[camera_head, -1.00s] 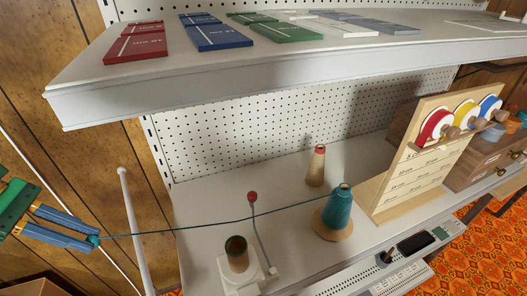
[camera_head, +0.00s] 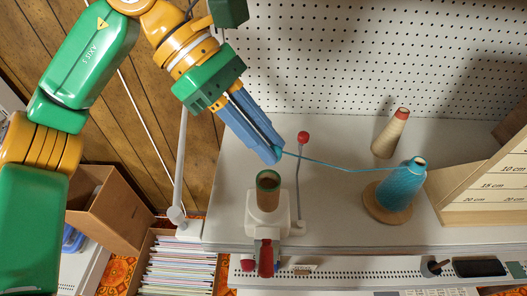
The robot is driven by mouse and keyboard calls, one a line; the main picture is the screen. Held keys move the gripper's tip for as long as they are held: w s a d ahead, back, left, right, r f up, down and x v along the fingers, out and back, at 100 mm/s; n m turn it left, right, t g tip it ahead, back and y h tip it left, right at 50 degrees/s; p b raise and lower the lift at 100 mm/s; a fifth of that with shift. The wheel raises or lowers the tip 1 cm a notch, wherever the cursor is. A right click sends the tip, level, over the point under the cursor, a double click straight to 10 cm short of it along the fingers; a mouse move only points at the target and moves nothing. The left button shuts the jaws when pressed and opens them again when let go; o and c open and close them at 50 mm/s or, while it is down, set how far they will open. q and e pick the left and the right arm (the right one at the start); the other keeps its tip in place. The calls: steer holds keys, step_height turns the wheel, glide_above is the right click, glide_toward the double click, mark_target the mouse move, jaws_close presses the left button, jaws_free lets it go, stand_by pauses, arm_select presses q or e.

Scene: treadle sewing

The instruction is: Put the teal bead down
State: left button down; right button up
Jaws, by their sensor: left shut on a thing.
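My left gripper (camera_head: 276,155) has blue fingers shut on the teal bead (camera_head: 279,151), a tiny spot at the fingertips, mostly hidden by them. A teal thread runs from the fingertips to the right, to the teal thread cone (camera_head: 402,187) on its round wooden base (camera_head: 384,207). The gripper is above the shelf surface, up and slightly right of the white winder (camera_head: 267,222) with its green-rimmed brown tube (camera_head: 268,190). My right gripper is not in view.
A red-knobbed rod (camera_head: 303,138) stands just right of the fingertips. A beige cone (camera_head: 391,132) stands behind the teal one. A wooden measuring board (camera_head: 492,185) is at the right. Cardboard boxes (camera_head: 120,205) stand at the lower left. The shelf between winder and teal cone is clear.

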mark_target(262, 186)
arm_select(q)
steer(key=f, duration=0.3)
steer(key=shift+a, duration=0.25)
steer(key=shift+w+f, duration=0.1)
steer(key=shift+f, duration=0.15)
steer(key=shift+d+f, duration=0.1)
steer(key=shift+f, duration=0.25)
steer(key=shift+f+b, duration=0.35)
steer(key=shift+b, duration=0.05)
steer(key=c, duration=0.8)
jaws_free()
steer(key=shift+r, duration=0.1)
